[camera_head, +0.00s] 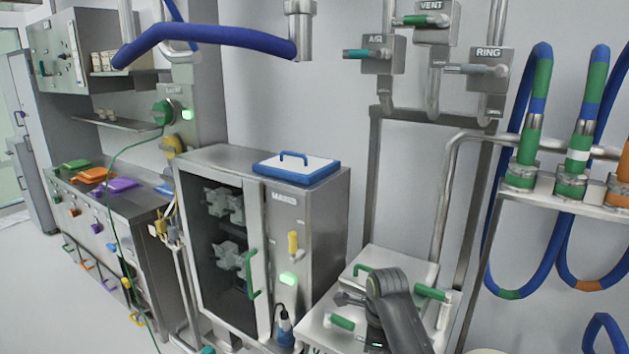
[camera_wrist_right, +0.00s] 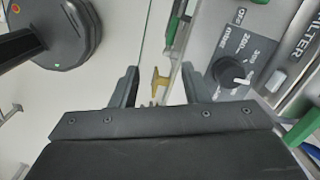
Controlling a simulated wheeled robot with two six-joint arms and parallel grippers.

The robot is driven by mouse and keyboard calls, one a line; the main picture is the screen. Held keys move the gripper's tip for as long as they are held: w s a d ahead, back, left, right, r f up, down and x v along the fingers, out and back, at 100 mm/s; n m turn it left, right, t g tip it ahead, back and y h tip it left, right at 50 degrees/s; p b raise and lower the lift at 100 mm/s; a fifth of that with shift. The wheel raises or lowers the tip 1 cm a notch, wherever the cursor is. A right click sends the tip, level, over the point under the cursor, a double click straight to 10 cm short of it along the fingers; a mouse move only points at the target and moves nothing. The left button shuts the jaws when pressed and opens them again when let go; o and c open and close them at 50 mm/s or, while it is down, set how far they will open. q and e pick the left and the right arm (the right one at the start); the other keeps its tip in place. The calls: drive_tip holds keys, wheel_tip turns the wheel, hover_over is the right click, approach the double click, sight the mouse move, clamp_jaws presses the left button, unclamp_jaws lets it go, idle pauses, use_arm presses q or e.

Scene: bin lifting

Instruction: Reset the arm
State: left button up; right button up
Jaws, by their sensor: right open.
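My right arm rises from the bottom edge in the head view and bends over a pale unit with green handles (camera_head: 342,322). My right gripper (camera_head: 350,299) shows small at its left side, partly hidden by the arm. In the right wrist view the two dark fingers of this gripper (camera_wrist_right: 157,88) stand wide apart with nothing held between them. A yellow part (camera_wrist_right: 160,82) shows beyond the gap, apart from the fingers. My left gripper is in neither view.
A metal cabinet (camera_head: 325,215) with a glass door stands left of the arm, a blue-rimmed lid (camera_head: 296,168) on top. Pipes and a hose rack (camera_head: 560,195) are at right. A black dial (camera_wrist_right: 232,73) and a panel marked FILTER lie right of the fingers. Floor (camera_head: 50,295) is clear at left.

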drive_tip(key=s+d+f+n+t, duration=0.1)
drive_tip(key=s+d+f+n, duration=0.35)
drive_tip(key=s, duration=0.35)
drive_tip(key=s+d+f+n+t, duration=0.1)
drive_tip(key=s+d+f+n, duration=0.3)
drive_tip(key=s+d+f, duration=0.3)
drive_tip(key=s+d+r+n+t+h, duration=0.1)
drive_tip(key=s+d+r+n, duration=0.15)
drive_tip(key=s+n, duration=0.65)
drive_tip(key=s+d+r+n+h, duration=0.1)
drive_tip(key=s+d+r+n, duration=0.15)
drive_tip(key=s, duration=1.25)
wheel_tip(320, 180, down, 27)
drive_tip(key=d+g+b, duration=0.1)
drive_tip(key=d+b, duration=0.1)
drive_tip(key=b, duration=0.1)
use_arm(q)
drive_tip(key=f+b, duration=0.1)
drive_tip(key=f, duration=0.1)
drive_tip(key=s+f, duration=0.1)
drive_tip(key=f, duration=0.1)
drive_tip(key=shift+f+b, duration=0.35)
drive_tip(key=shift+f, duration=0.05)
use_arm(e)
drive_tip(key=s+a+f+g, duration=0.1)
drive_tip(key=s+f, duration=1.4)
drive_tip(key=f, duration=0.3)
drive_tip(key=shift+y, duration=0.3)
